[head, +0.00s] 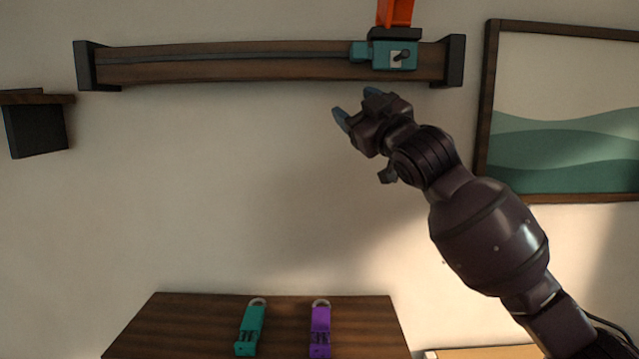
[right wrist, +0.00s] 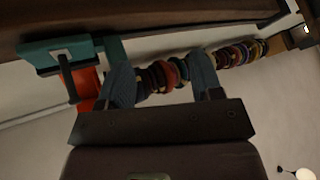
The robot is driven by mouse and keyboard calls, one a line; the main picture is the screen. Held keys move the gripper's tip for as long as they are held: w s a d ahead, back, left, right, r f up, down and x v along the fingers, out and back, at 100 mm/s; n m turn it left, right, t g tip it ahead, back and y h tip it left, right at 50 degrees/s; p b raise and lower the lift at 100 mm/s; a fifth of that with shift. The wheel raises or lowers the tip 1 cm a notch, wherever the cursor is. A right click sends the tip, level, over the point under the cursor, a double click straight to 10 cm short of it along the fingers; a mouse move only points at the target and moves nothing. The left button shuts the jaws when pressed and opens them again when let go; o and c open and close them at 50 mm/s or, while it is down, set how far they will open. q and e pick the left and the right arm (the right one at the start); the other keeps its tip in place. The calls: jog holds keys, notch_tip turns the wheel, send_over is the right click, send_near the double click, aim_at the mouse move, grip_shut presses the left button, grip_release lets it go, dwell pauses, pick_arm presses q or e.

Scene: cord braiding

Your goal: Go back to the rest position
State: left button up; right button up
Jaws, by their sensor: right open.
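My right gripper (head: 357,105) is open in the head view, raised in front of the wall just below the right part of a wooden rail (head: 240,66). Its two blue-grey fingertips stand apart and point up and left. In the right wrist view the fingers (right wrist: 163,80) are spread. A row of coloured rings (right wrist: 240,53) shows behind and between them; I see no grip on it. A teal clamp (head: 396,56) with a dark lever sits on the rail, above the gripper and apart from it in the head view. My left gripper is not in view.
An orange piece (head: 395,13) rises above the clamp. A wooden table (head: 180,325) below holds a teal tool (head: 250,328) and a purple tool (head: 320,330). A framed picture (head: 560,150) hangs right; a dark wall bracket (head: 36,128) is left. The middle wall space is clear.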

jog(key=s+d+f+m+h, duration=0.2)
jog(key=s+d+f, duration=0.15)
jog(key=f, duration=0.95)
jog(key=s+d+f+m+g+h, duration=0.1)
jog(key=s+d+f+m+h, duration=0.3)
jog(key=f, duration=1)
jog(key=s+d+f+m+h, duration=0.1)
jog(key=d+f, duration=0.4)
jog(key=f, duration=0.8)
jog(key=s+d+f+m+g+h, duration=0.2)
jog(key=s+d+f+g, duration=0.1)
jog(key=s+f, duration=1)
jog(key=s+d+f+m+g+h, duration=0.2)
jog(key=s+d+f, duration=0.3)
jog(key=s+f, duration=0.9)
jog(key=shift+d+f+m+g+h, duration=0.2)
jog(key=shift+d+m+g+h, duration=0.25)
jog(key=shift+g, duration=0.35)
